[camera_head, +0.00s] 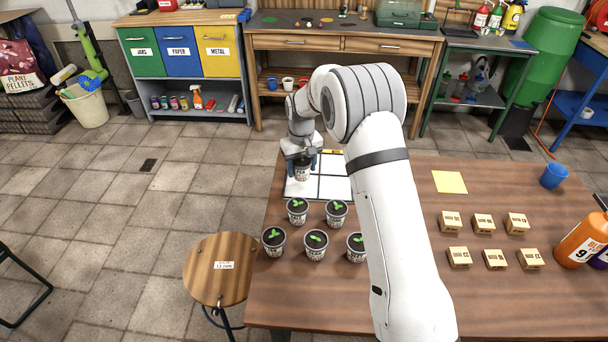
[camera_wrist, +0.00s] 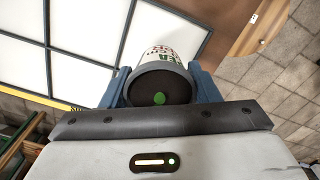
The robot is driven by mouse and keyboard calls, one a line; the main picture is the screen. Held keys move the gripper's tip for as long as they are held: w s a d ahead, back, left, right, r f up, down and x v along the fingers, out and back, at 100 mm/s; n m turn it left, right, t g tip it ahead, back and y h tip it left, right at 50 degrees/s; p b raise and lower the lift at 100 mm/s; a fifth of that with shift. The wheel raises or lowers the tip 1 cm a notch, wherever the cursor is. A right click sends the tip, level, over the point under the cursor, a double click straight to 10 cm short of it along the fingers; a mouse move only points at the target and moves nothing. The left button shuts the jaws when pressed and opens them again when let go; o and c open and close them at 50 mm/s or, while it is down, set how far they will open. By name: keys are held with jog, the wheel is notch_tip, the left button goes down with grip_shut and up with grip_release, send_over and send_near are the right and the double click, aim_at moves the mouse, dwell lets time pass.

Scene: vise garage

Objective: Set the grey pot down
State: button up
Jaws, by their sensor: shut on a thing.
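My gripper (camera_head: 302,158) is shut on a grey pot (camera_head: 302,173) with printed lettering, at the far left part of the table. In the wrist view the pot (camera_wrist: 176,42) sits between the two blue fingers (camera_wrist: 160,88), with dark soil and a small green sprout at its top. The pot is over or on the left part of a white panel (camera_head: 334,187) divided by dark lines. I cannot tell whether its base touches the panel.
Several similar pots with seedlings (camera_head: 315,245) stand just in front of the panel. Small wooden boxes (camera_head: 483,224), a yellow sheet (camera_head: 449,182), a blue cup (camera_head: 553,176) and an orange bottle (camera_head: 580,240) are to the right. A round stool (camera_head: 215,283) stands left of the table.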

aim_at(302, 176)
jog(key=shift+f+p, duration=0.3)
jog(key=shift+f, duration=1.65)
jog(key=shift+f, duration=0.15)
jog(key=o, duration=1)
jog(key=shift+o, duration=0.2)
